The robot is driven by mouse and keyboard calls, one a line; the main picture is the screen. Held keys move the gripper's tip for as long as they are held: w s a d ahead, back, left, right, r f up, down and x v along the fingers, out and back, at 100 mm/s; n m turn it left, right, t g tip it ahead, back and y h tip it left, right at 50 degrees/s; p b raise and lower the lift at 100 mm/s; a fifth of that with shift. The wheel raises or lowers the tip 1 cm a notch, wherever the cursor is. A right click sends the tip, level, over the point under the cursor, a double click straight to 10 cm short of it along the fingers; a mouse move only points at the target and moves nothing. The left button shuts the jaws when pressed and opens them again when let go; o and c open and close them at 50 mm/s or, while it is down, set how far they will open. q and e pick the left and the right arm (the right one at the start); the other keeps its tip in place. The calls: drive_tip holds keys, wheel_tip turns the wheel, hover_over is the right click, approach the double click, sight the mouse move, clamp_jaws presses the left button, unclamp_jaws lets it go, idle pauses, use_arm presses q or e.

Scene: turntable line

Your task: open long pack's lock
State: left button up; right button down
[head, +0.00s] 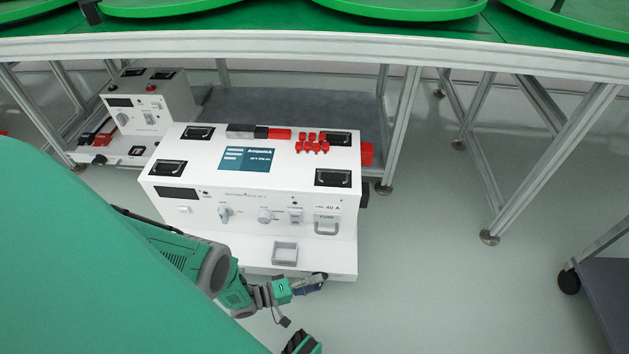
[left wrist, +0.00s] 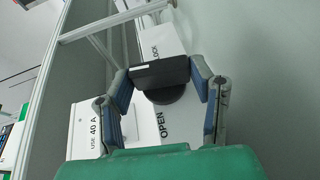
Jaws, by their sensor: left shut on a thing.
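The long pack (head: 265,190) is a big white box with a blue label, black recessed grips and front knobs, standing in front of the shelf. In the left wrist view its lock is a black bar handle (left wrist: 160,73) on a round black base, on a white strip between the words LOCK and OPEN. The bar lies across the strip. My left gripper (head: 310,284) is at the pack's lower right front corner. In the left wrist view its blue-padded fingers (left wrist: 160,86) are shut on the handle, one at each end. My right gripper is not in view.
A smaller white unit (head: 150,108) stands on the grey shelf (head: 300,108) under the green turntable line. Metal table legs (head: 405,120) rise behind and right of the pack. A dark cart (head: 605,285) is at the far right. The floor between is clear.

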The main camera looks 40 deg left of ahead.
use_arm(q)
drive_tip(key=shift+a+f, duration=0.15)
idle(0.4)
drive_tip(key=o, duration=1.2)
drive_tip(key=shift+c, duration=0.2)
drive_tip(key=shift+s, duration=0.1)
drive_tip(key=v, duration=1.2)
drive_tip(key=shift+f, duration=0.15)
